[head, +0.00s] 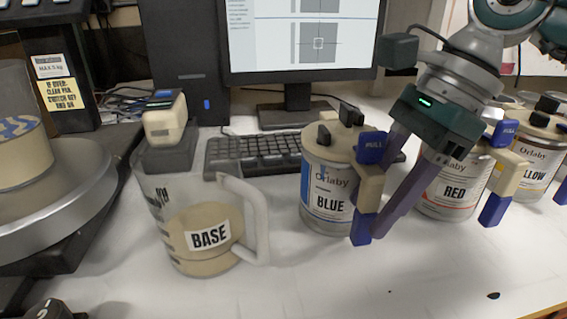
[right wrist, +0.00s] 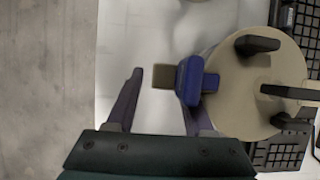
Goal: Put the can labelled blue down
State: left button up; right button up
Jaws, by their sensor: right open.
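The can labelled blue (head: 323,196) stands upright on the white table, with a beige lid and a blue PULL tab (head: 371,147) over a beige and blue spout or handle (head: 369,188). My right gripper (head: 381,208) is open, with its purple fingers beside that handle. In the right wrist view, the lid (right wrist: 247,92) is at the right, and the handle's beige end (right wrist: 163,77) lies just ahead of my open fingertips (right wrist: 162,88). Whether a finger touches it cannot be told. My left gripper is not in view.
A clear jug labelled BASE (head: 208,236) stands left of the can. The red (head: 453,192) and yellow (head: 541,157) cans stand to the right. A keyboard (head: 257,155) lies behind. The front of the table (head: 350,285) is mostly clear.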

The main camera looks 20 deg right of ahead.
jog(key=v, duration=1.1)
jog(key=shift+b, duration=0.45)
